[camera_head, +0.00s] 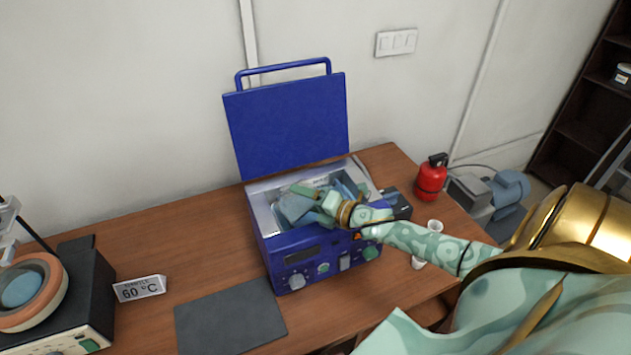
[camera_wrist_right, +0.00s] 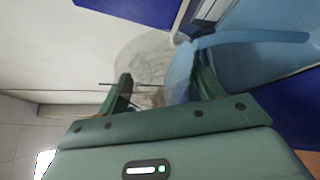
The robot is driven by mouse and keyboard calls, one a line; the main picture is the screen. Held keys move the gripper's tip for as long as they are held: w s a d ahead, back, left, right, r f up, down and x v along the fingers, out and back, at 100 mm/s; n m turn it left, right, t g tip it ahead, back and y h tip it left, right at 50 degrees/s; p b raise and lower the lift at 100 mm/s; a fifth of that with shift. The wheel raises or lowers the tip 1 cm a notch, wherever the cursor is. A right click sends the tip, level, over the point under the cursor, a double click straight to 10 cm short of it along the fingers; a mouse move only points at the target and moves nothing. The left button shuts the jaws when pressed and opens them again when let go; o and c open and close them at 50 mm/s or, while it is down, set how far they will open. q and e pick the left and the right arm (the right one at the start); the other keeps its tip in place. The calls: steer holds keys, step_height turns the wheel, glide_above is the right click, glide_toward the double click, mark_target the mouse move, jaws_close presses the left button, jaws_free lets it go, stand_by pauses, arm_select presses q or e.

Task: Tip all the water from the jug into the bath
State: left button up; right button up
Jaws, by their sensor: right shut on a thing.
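The bath (camera_head: 312,240) is a blue box with a steel-lined tank, knobs on its front and its blue lid (camera_head: 287,125) raised at the back. My right gripper (camera_head: 318,201) reaches in from the right over the tank opening. It is shut on the bluish see-through jug (camera_head: 294,207), which looks tilted over the tank at its left part. In the right wrist view the jug (camera_wrist_right: 250,55) fills the upper right, with its handle at the fingers (camera_wrist_right: 165,92). I cannot tell how much water is in the jug or whether any is flowing. My left gripper is out of view.
A dark grey mat (camera_head: 230,318) lies in front of the bath. A 60 °C sign (camera_head: 139,288) and a black device (camera_head: 85,290) stand to the left.

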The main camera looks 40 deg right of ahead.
stand_by(0.3)
steer(key=shift+d+f+m+b, duration=0.1)
steer(key=shift+f+m+b, duration=0.05)
steer(key=shift+m+b, duration=0.2)
steer(key=shift+d+m+t, duration=0.15)
steer(key=shift+m+t, duration=0.1)
steer(key=shift+t, duration=0.05)
stand_by(0.7)
steer(key=shift+d+r+m+y+b, duration=0.1)
steer(key=shift+r+m+y+b, duration=0.1)
steer(key=shift+m+y+b, duration=0.15)
steer(key=shift+d+r+m, duration=0.1)
steer(key=shift+r+m, duration=0.05)
steer(key=shift+m, duration=0.3)
stand_by(0.3)
